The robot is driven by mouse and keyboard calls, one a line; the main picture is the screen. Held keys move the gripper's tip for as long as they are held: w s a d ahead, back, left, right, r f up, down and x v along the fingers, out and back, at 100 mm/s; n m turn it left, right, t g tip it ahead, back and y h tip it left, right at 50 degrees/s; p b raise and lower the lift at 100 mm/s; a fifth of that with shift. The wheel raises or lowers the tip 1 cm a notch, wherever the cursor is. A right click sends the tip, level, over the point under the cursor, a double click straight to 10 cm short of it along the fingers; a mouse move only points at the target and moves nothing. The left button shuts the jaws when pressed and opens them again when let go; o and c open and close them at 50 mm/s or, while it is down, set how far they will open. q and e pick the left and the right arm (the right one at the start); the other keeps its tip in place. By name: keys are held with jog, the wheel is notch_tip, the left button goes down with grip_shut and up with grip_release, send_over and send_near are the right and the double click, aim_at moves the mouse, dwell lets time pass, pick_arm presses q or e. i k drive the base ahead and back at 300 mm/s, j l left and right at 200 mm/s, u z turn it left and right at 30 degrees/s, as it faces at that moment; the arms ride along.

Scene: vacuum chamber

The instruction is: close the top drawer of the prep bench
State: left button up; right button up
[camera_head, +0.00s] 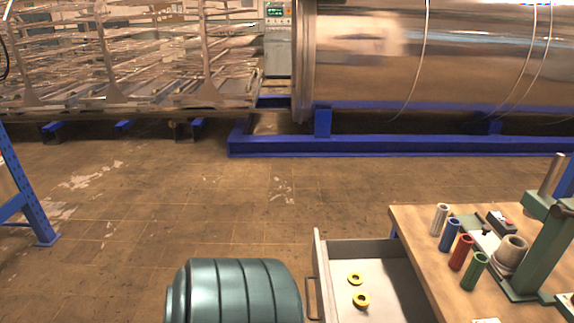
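The prep bench (412,222) stands at the lower right with a wooden top. Its drawer (388,253) is pulled out to the left of the bench, open toward the bottom middle. The drawer's front panel (319,262) is on its left side, with a thin handle (310,298) on the outer face. Two yellow rings (361,299) lie inside the drawer. Neither of my grippers shows in the head view.
A ribbed dark green cylinder (235,290) stands just left of the drawer handle, with a narrow gap in the picture. Several coloured tubes (461,252) and a green press stand (548,250) are on the bench. The brown floor (200,215) beyond is clear.

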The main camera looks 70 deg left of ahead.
aim_at(396, 293)
jog(key=u, duration=1.9)
